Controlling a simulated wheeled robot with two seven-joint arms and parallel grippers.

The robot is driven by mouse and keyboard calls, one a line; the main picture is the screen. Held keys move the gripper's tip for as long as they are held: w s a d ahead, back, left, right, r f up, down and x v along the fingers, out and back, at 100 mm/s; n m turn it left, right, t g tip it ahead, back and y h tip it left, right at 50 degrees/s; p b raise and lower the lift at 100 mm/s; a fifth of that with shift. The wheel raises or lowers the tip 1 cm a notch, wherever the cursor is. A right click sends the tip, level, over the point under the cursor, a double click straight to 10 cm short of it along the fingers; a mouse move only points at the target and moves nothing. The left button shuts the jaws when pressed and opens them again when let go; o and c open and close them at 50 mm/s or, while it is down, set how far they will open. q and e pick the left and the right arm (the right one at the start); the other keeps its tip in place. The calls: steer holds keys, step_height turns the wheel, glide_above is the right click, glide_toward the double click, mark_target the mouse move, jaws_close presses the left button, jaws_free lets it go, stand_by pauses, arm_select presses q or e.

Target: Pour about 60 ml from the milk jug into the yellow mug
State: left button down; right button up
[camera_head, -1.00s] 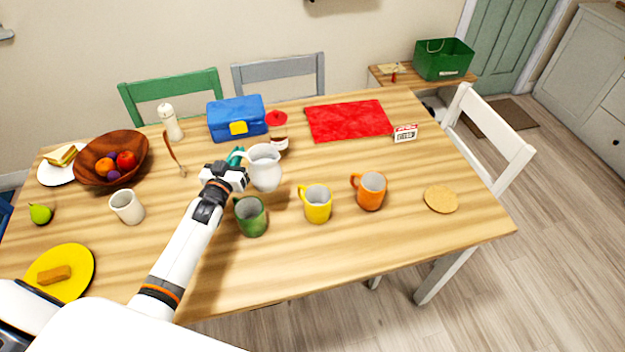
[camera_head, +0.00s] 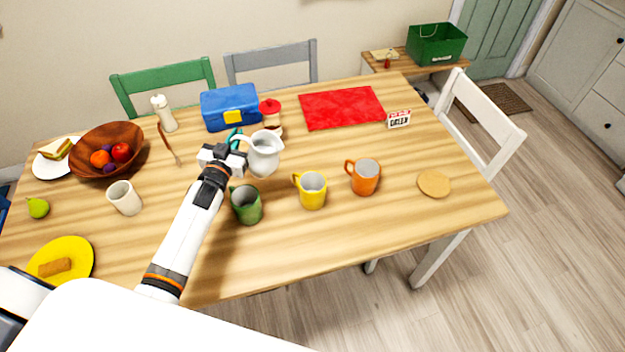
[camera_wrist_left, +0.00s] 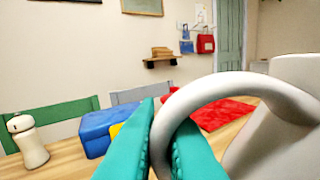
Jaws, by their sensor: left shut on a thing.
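The white milk jug (camera_head: 264,156) is upright in the head view, behind and left of the yellow mug. My left gripper (camera_head: 236,143) is shut on the jug's handle, at the jug's left side. In the left wrist view, the teal fingers (camera_wrist_left: 163,140) close around the jug's handle (camera_wrist_left: 222,88), and the jug body (camera_wrist_left: 275,140) fills the right side. The jug appears held above the table. The yellow mug (camera_head: 313,191) stands upright on the table, with its handle to the left. My right gripper is not in view.
A green mug (camera_head: 246,205) stands left of the yellow mug, and an orange mug (camera_head: 366,177) stands right of it. A red-lidded jar (camera_head: 270,113) and blue lunch box (camera_head: 230,107) are behind the jug. The table's front right is clear around a coaster (camera_head: 434,184).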

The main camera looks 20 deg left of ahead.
mark_target(256, 134)
arm_select(q)
steer(key=shift+w+d+m, duration=0.1)
steer(key=shift+d+m, duration=0.45)
steer(key=shift+m, duration=0.15)
steer(key=d+m, duration=0.1)
steer(key=d+r+m, duration=0.1)
steer(key=shift+d+m+b, duration=0.3)
steer(key=shift+d, duration=0.05)
steer(key=shift+w+d+r+m, duration=0.1)
steer(key=shift+w+d+m, duration=0.05)
steer(key=shift+d+m, duration=0.15)
steer(key=shift+d+r+m, duration=0.25)
steer(key=shift+d+m, duration=0.4)
steer(key=shift+m, duration=0.15)
steer(key=shift+w+d+r+m+b, duration=0.1)
steer(key=shift+d+m+b, duration=0.25)
steer(key=shift+m, duration=0.35)
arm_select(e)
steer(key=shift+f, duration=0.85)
arm_select(q)
steer(key=shift+d+m, duration=0.15)
steer(key=shift+m, duration=0.15)
steer(key=shift+d+r+m, duration=0.3)
steer(key=shift+r+m, duration=0.1)
steer(key=shift+r, duration=0.05)
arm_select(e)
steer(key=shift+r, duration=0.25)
